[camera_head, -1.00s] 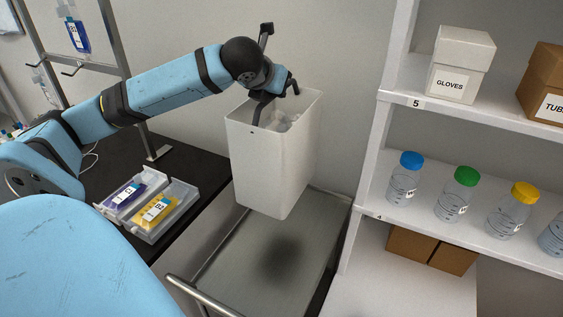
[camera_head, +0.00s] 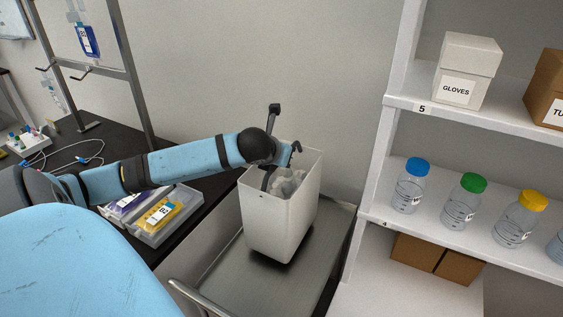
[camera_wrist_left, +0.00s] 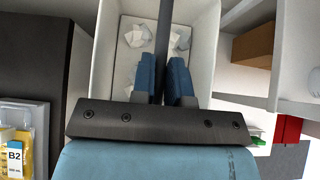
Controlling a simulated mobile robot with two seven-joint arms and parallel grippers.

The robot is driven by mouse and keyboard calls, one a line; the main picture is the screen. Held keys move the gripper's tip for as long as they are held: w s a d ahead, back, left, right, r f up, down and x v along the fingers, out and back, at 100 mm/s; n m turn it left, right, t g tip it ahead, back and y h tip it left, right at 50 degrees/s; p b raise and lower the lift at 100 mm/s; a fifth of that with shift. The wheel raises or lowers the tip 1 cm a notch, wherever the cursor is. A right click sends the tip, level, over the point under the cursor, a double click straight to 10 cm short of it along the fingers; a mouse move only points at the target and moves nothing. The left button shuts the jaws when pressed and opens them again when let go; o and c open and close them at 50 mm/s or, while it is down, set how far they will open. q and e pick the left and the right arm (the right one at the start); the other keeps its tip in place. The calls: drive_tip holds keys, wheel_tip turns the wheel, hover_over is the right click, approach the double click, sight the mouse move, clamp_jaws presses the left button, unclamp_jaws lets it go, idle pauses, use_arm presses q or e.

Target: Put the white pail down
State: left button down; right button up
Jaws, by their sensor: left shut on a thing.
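The white pail (camera_head: 279,222) is upright in the head view, low over the grey metal cart top (camera_head: 318,262). A dark shadow lies close under its base, and I cannot tell whether the base touches the metal. Crumpled white paper (camera_wrist_left: 138,36) lies inside the pail. My right gripper is not in view.
A black bench (camera_head: 85,150) at left holds a tray (camera_head: 186,212) with a yellow pack and a purple pack. White shelves (camera_head: 372,217) with bottles and boxes stand close on the right. The cart has a rail handle (camera_head: 200,298) in front.

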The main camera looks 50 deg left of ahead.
use_arm(q)
wheel_tip(320, 180, down, 3)
drive_tip(key=shift+r, duration=0.2)
drive_tip(key=shift+f, duration=0.15)
drive_tip(key=c, duration=1.1)
unclamp_jaws()
drive_tip(key=shift+s+r, duration=0.15)
drive_tip(key=shift+r, duration=0.1)
drive_tip(key=v, duration=0.9)
drive_tip(key=shift+s+d+r, duration=0.1)
drive_tip(key=shift+s+r, duration=0.05)
drive_tip(key=shift+s, duration=0.1)
drive_tip(key=shift+v, duration=1)
